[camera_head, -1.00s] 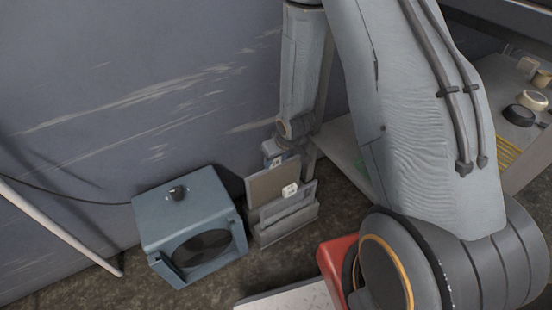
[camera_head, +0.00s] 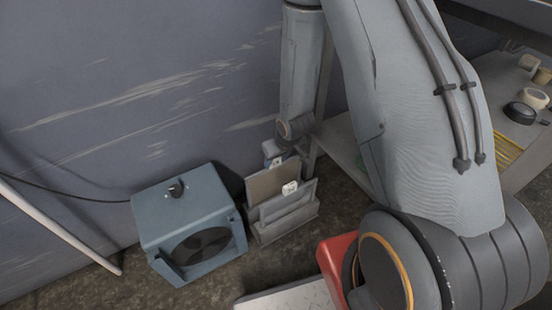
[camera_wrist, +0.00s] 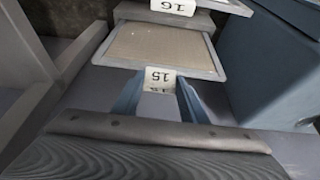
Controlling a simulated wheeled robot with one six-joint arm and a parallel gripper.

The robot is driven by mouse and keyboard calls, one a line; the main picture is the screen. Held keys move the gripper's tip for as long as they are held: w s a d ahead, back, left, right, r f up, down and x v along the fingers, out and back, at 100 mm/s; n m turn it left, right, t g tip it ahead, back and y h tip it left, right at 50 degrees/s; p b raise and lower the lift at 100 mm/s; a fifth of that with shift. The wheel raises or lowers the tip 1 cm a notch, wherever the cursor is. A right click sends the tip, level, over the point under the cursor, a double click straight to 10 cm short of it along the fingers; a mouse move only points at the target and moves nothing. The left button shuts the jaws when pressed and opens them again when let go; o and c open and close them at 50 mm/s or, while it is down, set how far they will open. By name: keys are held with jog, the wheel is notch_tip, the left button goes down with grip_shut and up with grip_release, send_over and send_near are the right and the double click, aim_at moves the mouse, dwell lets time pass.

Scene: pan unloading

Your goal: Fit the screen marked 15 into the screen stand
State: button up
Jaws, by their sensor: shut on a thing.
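The screen marked 15 (camera_head: 268,183) is a tan mesh panel in a grey frame. It stands upright at the screen stand (camera_head: 287,226), behind another screen (camera_head: 300,200). My gripper (camera_head: 274,152) is at its top edge. In the wrist view, the blue fingers of my gripper (camera_wrist: 160,100) are shut on the white tab marked 15 (camera_wrist: 159,78), with the mesh (camera_wrist: 160,45) beyond. A tab marked 16 (camera_wrist: 172,6) shows past it. The lower edge of screen 15 is hidden, so I cannot tell how deep it sits.
A blue-grey fan box (camera_head: 185,215) stands close to the left of the stand. A scratched wall (camera_head: 150,90) rises behind. A red object (camera_head: 332,262) and a pale plate (camera_head: 290,298) lie in front. A shelf with small items (camera_head: 520,112) is at the right.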

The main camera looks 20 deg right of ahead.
jog(key=shift+f+b, duration=0.95)
jog(key=shift+f, duration=0.9)
dwell(1.1)
jog(key=o, duration=1.2)
jog(key=p, duration=0.3)
send_near(276, 166)
jog(key=shift+x, duration=1.05)
jog(key=shift+s, duration=0.1)
